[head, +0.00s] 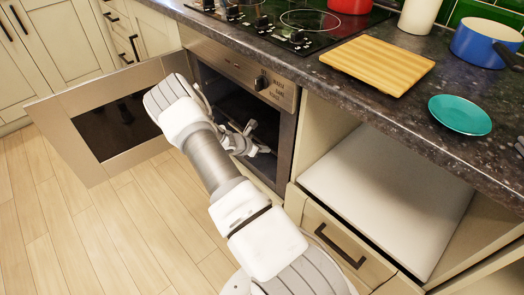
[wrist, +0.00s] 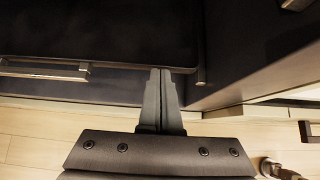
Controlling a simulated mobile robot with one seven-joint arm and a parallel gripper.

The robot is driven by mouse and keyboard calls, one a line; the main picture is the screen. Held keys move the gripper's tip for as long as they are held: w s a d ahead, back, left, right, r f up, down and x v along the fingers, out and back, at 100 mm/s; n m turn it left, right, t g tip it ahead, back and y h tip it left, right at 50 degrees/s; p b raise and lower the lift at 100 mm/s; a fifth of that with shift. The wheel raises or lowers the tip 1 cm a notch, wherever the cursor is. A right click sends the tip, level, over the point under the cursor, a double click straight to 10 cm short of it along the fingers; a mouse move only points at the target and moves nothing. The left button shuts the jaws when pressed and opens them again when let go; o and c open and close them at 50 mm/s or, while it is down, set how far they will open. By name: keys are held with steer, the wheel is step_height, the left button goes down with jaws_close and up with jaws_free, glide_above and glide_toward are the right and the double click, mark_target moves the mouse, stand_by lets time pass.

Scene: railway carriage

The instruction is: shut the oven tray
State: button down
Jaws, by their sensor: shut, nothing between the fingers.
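The oven (head: 292,98) is under the counter, and its door (head: 58,118) is swung wide open to the left. My gripper (head: 268,150) is at the oven opening, partly hidden by my own arm in the head view. In the wrist view its two fingers (wrist: 162,72) are together and empty. A dark flat surface, which looks like the oven tray (wrist: 95,32), lies just beyond the fingertips. Its front edge is close to them; I cannot tell whether they touch. The oven's inside is dark and mostly hidden in the head view, so how far the tray sticks out is unclear.
The counter above carries a hob (head: 290,22), a wooden board (head: 378,64), a teal plate (head: 460,114) and a blue pan (head: 484,44). An open white shelf (head: 385,190) and a drawer (head: 345,245) are right of the oven. Wooden floor (head: 60,230) is clear at the left.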

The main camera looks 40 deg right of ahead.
steer(key=a+f+p+v, duration=0.1)
steer(key=p+v, duration=0.3)
steer(key=v, duration=0.9)
steer(key=shift+a+f, duration=0.35)
steer(key=shift+f, duration=0.1)
steer(key=s+a+r+m+y, duration=0.1)
steer(key=s+a+r+m, duration=0.2)
steer(key=r, duration=0.5)
steer(key=s+a+r+m+y, duration=0.1)
steer(key=a+r+m+y, duration=0.2)
steer(key=r, duration=0.5)
steer(key=s+a+r+m, duration=0.25)
steer(key=r+m, duration=0.25)
steer(key=r, duration=0.3)
steer(key=s+a+r+m+t+y+p, duration=0.1)
steer(key=s+a+r+m+t+y, duration=0.25)
steer(key=s+a+r, duration=0.55)
steer(key=s+a+r+m+t+y, duration=0.2)
steer(key=s+a+r+m, duration=0.4)
steer(key=s, duration=0.5)
step_height(320, 180, up, 21)
steer(key=d+n+p, duration=0.1)
steer(key=p, duration=1.9)
steer(key=shift+w+r, duration=0.15)
steer(key=shift+w, duration=0.2)
